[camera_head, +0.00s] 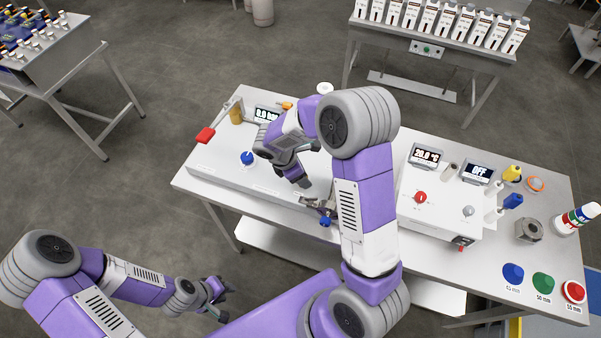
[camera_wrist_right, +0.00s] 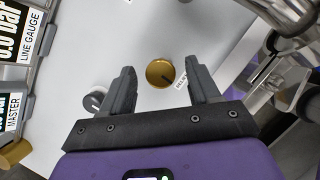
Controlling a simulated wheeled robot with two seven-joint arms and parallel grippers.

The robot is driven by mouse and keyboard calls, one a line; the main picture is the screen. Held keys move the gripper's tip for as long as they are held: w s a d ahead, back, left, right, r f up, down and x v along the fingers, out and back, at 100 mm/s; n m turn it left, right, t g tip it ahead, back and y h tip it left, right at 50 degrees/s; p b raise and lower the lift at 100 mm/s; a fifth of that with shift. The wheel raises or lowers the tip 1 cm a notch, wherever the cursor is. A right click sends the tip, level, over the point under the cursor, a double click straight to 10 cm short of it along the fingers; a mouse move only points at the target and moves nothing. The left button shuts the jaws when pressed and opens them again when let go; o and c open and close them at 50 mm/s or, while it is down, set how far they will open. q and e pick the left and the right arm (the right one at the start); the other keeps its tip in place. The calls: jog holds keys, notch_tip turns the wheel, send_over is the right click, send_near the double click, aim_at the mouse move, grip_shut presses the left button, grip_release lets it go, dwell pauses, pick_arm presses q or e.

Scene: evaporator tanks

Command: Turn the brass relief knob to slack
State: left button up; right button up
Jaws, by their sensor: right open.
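The round brass knob (camera_wrist_right: 160,73) shows in the right wrist view, lying between and just beyond my right gripper's fingertips (camera_wrist_right: 158,77). It carries a dark pointer line toward its lower right, beside a small white label that is hard to read. My right gripper is open, with a finger on each side of the knob in the picture; I see no contact. In the head view my right arm hides the knob. My left gripper (camera_head: 224,298) hangs away from the bench at the lower left; its finger gap is too small to judge.
A grey knob (camera_wrist_right: 96,100) sits left of the brass one, near the line gauge (camera_wrist_right: 24,30). On the bench are a blue knob (camera_head: 247,158), a red lever handle (camera_head: 204,135) and a white control box (camera_head: 432,205). Open floor lies left of the bench.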

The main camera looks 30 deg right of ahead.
jog(key=shift+r, duration=0.1)
jog(key=v, duration=0.7)
jog(key=shift+r, duration=0.2)
jog(key=shift+a, duration=0.1)
